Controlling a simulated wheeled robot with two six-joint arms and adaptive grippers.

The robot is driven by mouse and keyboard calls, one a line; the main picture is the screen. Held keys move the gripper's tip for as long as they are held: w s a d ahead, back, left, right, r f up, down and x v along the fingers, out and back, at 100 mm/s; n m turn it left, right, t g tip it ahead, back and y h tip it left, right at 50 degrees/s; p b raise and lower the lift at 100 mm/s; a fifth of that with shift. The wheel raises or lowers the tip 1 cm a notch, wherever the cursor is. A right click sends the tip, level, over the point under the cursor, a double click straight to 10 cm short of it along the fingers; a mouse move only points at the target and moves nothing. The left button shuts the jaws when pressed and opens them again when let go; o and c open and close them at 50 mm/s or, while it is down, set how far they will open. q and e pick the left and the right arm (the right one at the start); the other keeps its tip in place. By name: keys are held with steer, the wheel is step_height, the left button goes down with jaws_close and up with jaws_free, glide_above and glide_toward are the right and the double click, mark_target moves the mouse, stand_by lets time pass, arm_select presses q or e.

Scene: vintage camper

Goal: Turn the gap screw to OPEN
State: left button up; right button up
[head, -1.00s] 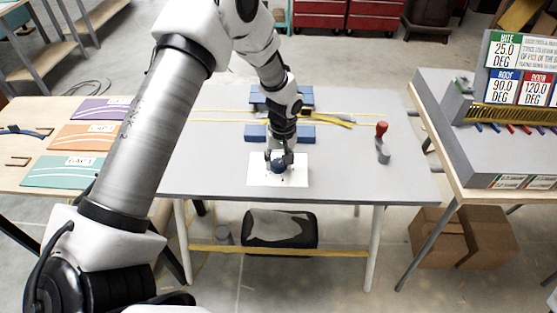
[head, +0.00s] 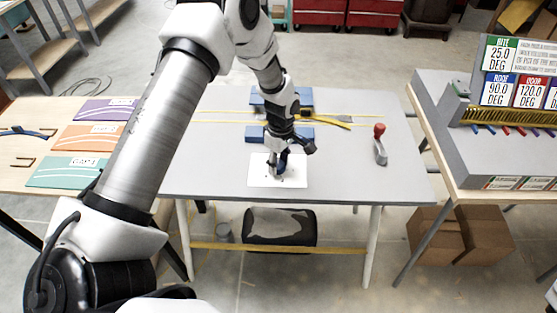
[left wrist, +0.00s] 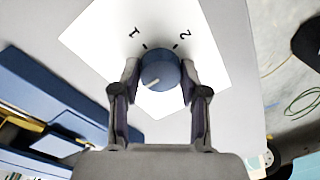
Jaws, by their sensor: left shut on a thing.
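A round blue knob (left wrist: 160,68) with a white pointer line stands on a white sheet (head: 257,178) near the front of the grey table. In the left wrist view the sheet (left wrist: 215,72) carries short marks labelled 1 and 2 beyond the knob. The pointer faces the lower left, away from both marks. No word OPEN is readable. My left gripper (head: 281,172) points down over the sheet; in the left wrist view its fingers (left wrist: 160,82) are closed on both sides of the knob. The fingers mostly hide the knob in the head view. My right gripper is not in view.
Blue blocks (head: 255,134) and a yellow-and-black tool (head: 330,121) lie behind the sheet. A red-topped grey piece (head: 381,150) stands to the right. Side tables hold coloured cards (head: 72,171) on the left and a sign rack (head: 515,90) on the right.

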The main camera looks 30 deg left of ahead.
mark_target(280, 163)
arm_select(q)
steer(key=shift+s+f+n, duration=0.1)
steer(key=shift+n, duration=0.2)
steer(key=o, duration=1.1)
steer(key=shift+o, duration=0.2)
step_height(280, 163, up, 12)
steer(key=w, duration=0.1)
